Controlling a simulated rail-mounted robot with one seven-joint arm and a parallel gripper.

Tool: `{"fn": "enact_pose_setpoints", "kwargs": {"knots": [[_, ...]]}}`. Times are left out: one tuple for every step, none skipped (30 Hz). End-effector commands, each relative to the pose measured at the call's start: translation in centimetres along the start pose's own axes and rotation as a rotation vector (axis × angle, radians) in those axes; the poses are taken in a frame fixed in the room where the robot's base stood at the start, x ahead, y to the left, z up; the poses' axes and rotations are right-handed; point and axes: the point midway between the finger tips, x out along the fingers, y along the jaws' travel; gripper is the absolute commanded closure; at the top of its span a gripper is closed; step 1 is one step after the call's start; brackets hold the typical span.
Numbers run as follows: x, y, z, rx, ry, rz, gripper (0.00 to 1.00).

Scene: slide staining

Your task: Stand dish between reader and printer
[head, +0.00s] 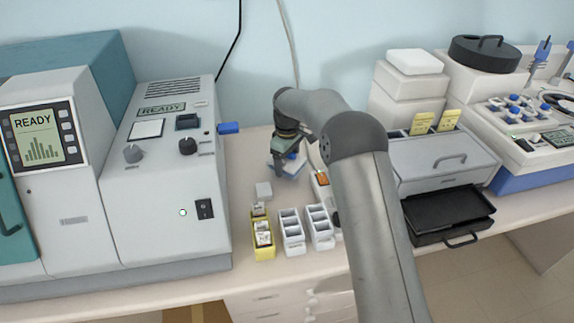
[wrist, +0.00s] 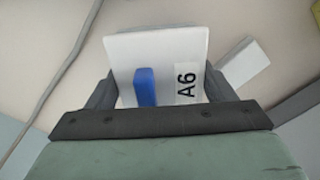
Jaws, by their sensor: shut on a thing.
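My gripper (head: 287,152) points down over the back of the counter, shut on a white dish (head: 291,168). In the wrist view my gripper (wrist: 160,90) has one finger on each side of the dish (wrist: 121,70), whose white face bears a blue bar and an "A6" label. I cannot tell whether the dish touches the counter. The grey machine with READY displays (head: 160,190), which looks like the reader, stands to the left. The grey unit with a black tray (head: 437,165), which looks like the printer, stands to the right, partly behind my arm.
A yellow rack (head: 263,250) and two white racks (head: 291,245) (head: 320,240) stand near the front edge. A blue plug (head: 229,128) juts from the left machine. A grey cable (head: 291,50) hangs behind.

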Motion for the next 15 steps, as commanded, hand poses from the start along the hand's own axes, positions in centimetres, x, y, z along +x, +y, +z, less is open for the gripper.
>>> {"fn": "enact_pose_setpoints", "kwargs": {"knots": [[0.7, 0.0, 0.0, 0.0, -0.002, -0.002, 0.57], [1.1, 0.0, 0.0, 0.0, -0.002, -0.002, 0.57], [1.7, 0.0, 0.0, 0.0, -0.002, -0.002, 0.57], [2.0, 0.0, 0.0, 0.0, -0.001, -0.001, 0.57], [2.1, 0.0, 0.0, 0.0, -0.001, 0.0, 0.57], [2.3, 0.0, 0.0, 0.0, 0.0, 0.001, 0.57], [2.3, 0.0, 0.0, 0.0, 0.001, 0.001, 0.57], [2.3, 0.0, 0.0, 0.0, 0.001, 0.001, 0.57], [2.3, 0.0, 0.0, 0.0, 0.001, 0.001, 0.57], [2.3, 0.0, 0.0, 0.0, 0.001, 0.001, 0.57], [2.3, 0.0, 0.0, 0.0, 0.001, 0.001, 0.57], [2.3, 0.0, 0.0, 0.0, 0.001, 0.001, 0.57], [2.4, 0.0, 0.0, 0.0, 0.0, 0.001, 0.57], [2.5, 0.0, 0.0, 0.0, 0.0, 0.001, 0.57], [2.7, 0.0, 0.0, 0.0, 0.0, 0.0, 0.57]]}}
